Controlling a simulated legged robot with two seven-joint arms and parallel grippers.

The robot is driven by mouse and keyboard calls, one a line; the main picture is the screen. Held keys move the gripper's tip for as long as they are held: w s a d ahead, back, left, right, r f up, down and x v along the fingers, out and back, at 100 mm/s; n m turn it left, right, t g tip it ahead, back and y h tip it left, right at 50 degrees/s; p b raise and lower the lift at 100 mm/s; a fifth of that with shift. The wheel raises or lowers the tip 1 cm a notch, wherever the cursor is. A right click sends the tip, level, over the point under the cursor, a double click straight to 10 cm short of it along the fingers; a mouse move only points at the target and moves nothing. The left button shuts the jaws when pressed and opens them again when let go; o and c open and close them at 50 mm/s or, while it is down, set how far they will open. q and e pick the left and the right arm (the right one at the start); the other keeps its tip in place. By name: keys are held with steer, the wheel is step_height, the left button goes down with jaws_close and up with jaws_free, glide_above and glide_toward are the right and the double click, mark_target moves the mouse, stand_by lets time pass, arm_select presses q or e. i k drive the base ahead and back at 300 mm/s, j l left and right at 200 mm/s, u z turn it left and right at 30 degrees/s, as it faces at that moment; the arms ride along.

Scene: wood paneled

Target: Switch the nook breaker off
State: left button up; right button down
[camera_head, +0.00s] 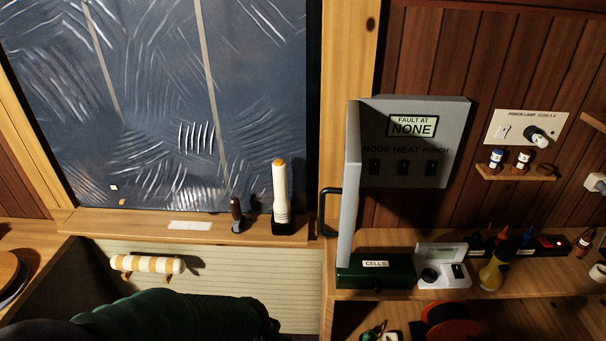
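The grey breaker box (455,130) is mounted on the wood wall right of the window post. Its door (351,190) stands open to the left, seen nearly edge-on, with a black handle (324,212). A display (412,126) inside reads "FAULT AT NONE". Below it are the labels NOOK, HEAT and PORCH, with a small dark switch under each. The nook breaker (375,167) is the leftmost, beside the heat switch (403,168) and the porch switch (431,168). The switch positions are too dark to tell. Neither of my grippers shows in the view.
Below the box, a shelf holds a green CELLS box (376,272), a white device (443,270) and a yellow bottle (494,272). A lamp fuse panel (527,129) hangs right. A white torch-like object (281,193) stands on the sill. A dark green rounded shape (170,318) fills the lower left.

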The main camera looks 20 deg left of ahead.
mark_target(374, 165)
steer(key=k+j, duration=0.1)
steer(key=j, duration=0.15)
steer(key=k+j+u, duration=0.15)
steer(key=i+j, duration=0.1)
steer(key=i, duration=0.9)
